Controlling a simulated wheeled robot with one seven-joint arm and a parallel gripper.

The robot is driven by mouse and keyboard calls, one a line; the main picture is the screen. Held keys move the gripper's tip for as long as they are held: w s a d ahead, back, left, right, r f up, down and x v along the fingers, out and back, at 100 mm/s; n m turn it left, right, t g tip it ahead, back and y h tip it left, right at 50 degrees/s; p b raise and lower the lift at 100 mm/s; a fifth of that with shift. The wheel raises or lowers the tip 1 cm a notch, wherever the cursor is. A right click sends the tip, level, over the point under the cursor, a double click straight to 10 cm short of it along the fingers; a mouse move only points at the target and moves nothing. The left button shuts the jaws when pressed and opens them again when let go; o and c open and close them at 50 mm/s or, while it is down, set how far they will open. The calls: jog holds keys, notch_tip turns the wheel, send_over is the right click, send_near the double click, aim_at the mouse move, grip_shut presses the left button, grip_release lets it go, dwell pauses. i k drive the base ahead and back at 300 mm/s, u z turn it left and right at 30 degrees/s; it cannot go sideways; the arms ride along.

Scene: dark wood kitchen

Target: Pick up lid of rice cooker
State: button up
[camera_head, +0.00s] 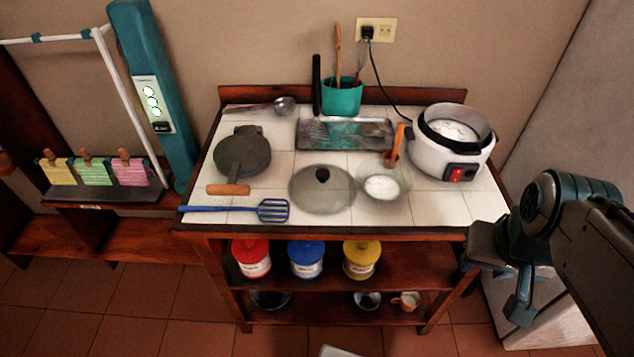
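The lid (335,200) is a round, see-through grey disc with a black knob on top. It lies flat on the white tiled tabletop, front and centre. The rice cooker (425,155) stands at the right rear of the table, white with a red switch. Its top is uncovered and something white shows inside. My gripper (497,287) is at the table's right front corner, well to the right of the lid and apart from it. Its two fingers look spread, with nothing between them.
A glass bowl (399,193) with a wooden-handled tool sits close right of the lid. A blue slotted spatula (272,210) and a dark round pan (242,153) lie to the left. A metal tray (340,140) lies behind. Bare tiles show at the right front.

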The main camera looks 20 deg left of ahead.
aim_at(323, 188)
jog(key=u, duration=0.05)
jog(key=k, duration=0.1)
jog(key=u, duration=1.05)
jog(key=i, duration=0.5)
jog(key=z, duration=3.65)
jog(key=k, duration=0.9)
jog(key=u, duration=2)
